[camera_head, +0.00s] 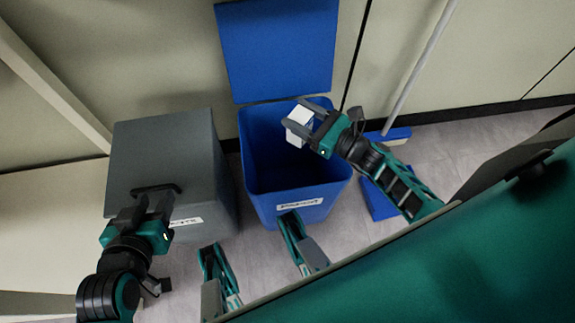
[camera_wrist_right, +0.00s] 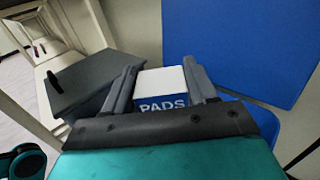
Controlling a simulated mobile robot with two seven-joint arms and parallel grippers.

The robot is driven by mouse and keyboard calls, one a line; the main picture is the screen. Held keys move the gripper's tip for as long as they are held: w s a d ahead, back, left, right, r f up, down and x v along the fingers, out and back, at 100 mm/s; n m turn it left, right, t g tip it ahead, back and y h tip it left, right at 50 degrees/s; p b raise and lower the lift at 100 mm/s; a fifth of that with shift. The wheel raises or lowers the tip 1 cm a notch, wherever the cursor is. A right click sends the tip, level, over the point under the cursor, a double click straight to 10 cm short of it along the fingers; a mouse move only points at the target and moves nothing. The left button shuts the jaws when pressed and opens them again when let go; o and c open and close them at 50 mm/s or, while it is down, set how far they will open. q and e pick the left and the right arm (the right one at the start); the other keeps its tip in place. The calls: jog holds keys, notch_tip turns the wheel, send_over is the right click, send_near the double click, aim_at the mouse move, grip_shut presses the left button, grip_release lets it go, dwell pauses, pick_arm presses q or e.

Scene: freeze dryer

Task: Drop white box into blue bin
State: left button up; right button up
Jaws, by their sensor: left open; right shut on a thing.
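The white box (camera_head: 300,124) is held over the opening of the blue bin (camera_head: 247,180), near its back right corner. My right gripper (camera_head: 308,120) is shut on the box. In the right wrist view the box (camera_wrist_right: 163,88) sits between the two fingers (camera_wrist_right: 162,90), with "PADS" printed on a blue band. The bin's blue lid (camera_head: 278,50) stands open against the wall. My left gripper (camera_head: 146,208) is open and empty, by the handle of the grey bin's lid. Whether it touches the handle I cannot tell.
A grey bin (camera_head: 165,150) with its lid shut stands left of the blue bin. A blue dustpan or broom (camera_head: 378,200) with a pale pole (camera_head: 420,65) stands to the right by the wall. Some floor (camera_head: 345,240) in front is clear.

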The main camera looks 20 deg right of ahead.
jog(key=o, duration=0.9)
pick_arm(q)
jog(key=shift+a, duration=0.2)
pick_arm(e)
jog(key=shift+o, duration=1.1)
pick_arm(q)
jog(key=shift+a+r+p, duration=0.25)
jog(key=shift+r+p, duration=0.05)
jog(key=shift+p, duration=0.5)
pick_arm(e)
jog(key=v, duration=1.3)
